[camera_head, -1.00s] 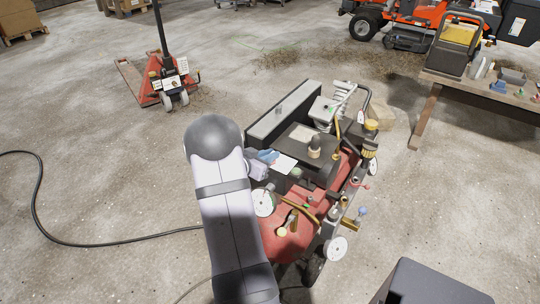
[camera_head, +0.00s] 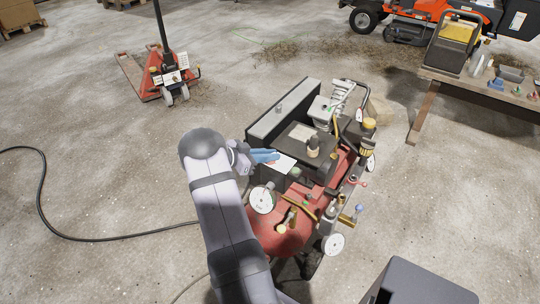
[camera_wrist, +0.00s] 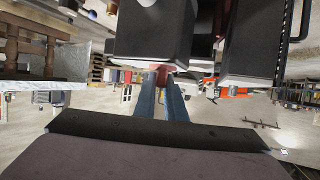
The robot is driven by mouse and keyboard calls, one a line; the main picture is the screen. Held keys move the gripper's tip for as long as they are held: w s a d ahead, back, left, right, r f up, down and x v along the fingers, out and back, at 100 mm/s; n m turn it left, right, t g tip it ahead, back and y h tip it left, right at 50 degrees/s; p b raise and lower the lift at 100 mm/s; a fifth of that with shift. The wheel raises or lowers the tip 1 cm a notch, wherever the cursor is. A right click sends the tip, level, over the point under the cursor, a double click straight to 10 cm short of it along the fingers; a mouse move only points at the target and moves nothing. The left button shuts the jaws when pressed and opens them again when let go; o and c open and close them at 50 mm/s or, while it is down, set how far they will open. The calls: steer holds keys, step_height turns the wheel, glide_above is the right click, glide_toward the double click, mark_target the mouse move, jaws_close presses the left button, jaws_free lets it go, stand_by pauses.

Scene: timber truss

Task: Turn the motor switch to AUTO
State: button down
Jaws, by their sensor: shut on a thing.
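My gripper (camera_head: 266,156) has blue fingers and reaches in from the left to the top of a red-tanked compressor (camera_head: 283,236), beside a white card (camera_head: 284,164). In the wrist view, the fingers (camera_wrist: 161,94) are shut on a small red knob (camera_wrist: 162,75), which appears to be the motor switch. The knob sits at the edge of a black box (camera_wrist: 150,38). In the head view, the gripper hides the knob. Its markings and AUTO position cannot be read.
Gauges, brass valves and a hose crowd the compressor near my arm. A workbench (camera_head: 480,90) with tools stands at the right. A red pallet jack (camera_head: 150,75) stands at the upper left, and a black cable (camera_head: 100,238) crosses the open floor.

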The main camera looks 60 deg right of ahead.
steer(key=shift+m+g, duration=0.3)
steer(key=shift+w+m+y+b, duration=0.1)
steer(key=shift+m+y+b, duration=0.2)
steer(key=shift+m+g+y+b, duration=0.5)
steer(key=shift+m+g+b, duration=0.15)
steer(key=shift+g, duration=0.25)
steer(key=shift+f, duration=0.1)
steer(key=shift+r+m+g+y+b, duration=0.2)
steer(key=shift+m+g+y+b, duration=0.35)
steer(key=shift+b, duration=0.3)
steer(key=shift+f+m+g+y+b, duration=0.15)
steer(key=shift+m+g+y+b, duration=0.2)
steer(key=shift+b, duration=0.7)
steer(key=shift+r+m+b, duration=0.2)
steer(key=shift+m+b, duration=0.25)
steer(key=shift+b, duration=0.35)
steer(key=c, duration=1.5)
jaws_free()
steer(key=shift+f, duration=0.1)
